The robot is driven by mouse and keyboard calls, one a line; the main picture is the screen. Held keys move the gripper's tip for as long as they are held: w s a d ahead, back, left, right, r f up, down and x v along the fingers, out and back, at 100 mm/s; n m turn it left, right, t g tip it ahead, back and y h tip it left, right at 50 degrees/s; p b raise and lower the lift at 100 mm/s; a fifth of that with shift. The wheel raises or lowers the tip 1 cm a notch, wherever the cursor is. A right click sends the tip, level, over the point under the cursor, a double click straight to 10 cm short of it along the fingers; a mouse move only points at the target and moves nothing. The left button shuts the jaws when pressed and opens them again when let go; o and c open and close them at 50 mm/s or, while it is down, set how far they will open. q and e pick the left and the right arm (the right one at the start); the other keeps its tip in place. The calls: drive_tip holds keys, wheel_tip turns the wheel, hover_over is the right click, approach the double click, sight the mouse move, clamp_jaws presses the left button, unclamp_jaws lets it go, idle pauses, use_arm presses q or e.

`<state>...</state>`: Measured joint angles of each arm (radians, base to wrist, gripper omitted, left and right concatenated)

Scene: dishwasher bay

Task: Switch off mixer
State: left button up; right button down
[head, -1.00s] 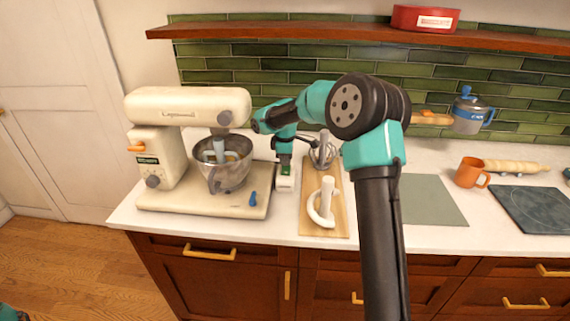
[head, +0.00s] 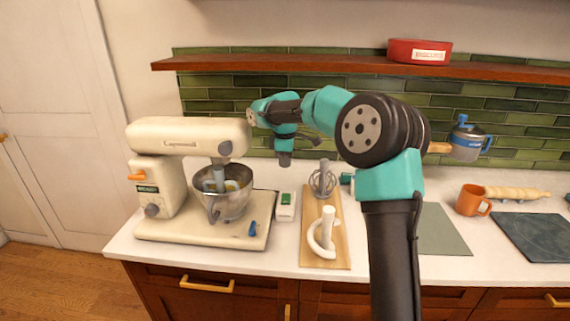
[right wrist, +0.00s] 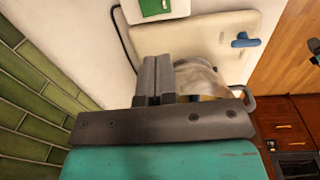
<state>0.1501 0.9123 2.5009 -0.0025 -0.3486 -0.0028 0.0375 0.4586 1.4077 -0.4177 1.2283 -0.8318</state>
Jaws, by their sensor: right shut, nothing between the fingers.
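The cream stand mixer (head: 190,135) stands at the left of the counter, its head lowered over a steel bowl (head: 232,203). A blue lever (head: 253,229) is on its base; it also shows in the right wrist view (right wrist: 245,41). A small white box with a green switch (head: 286,200) lies just right of the mixer; the switch is partly visible in the right wrist view (right wrist: 155,7). I cannot tell the switch's position. My right gripper (head: 285,160) is shut and empty, raised above and behind the box, apart from it. My left gripper is out of view.
An orange mug (head: 472,200) and rolling pin stand farther right. A wooden shelf (head: 350,65) runs above. A black cord (right wrist: 122,40) lies behind the mixer.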

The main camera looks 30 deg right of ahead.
sight(289, 195)
drive_tip(key=shift+w+d+t, duration=0.25)
drive_tip(key=shift+d+t, duration=0.05)
drive_tip(key=shift+d, duration=0.5)
drive_tip(key=shift+f, duration=0.1)
drive_tip(key=f, duration=0.4)
drive_tip(key=w+f, duration=0.1)
drive_tip(key=f, duration=0.4)
drive_tip(key=d+f, duration=0.1)
drive_tip(key=f, duration=0.3)
drive_tip(key=shift+w+f, duration=0.15)
drive_tip(key=shift+f, duration=0.25)
drive_tip(key=shift+d, duration=0.1)
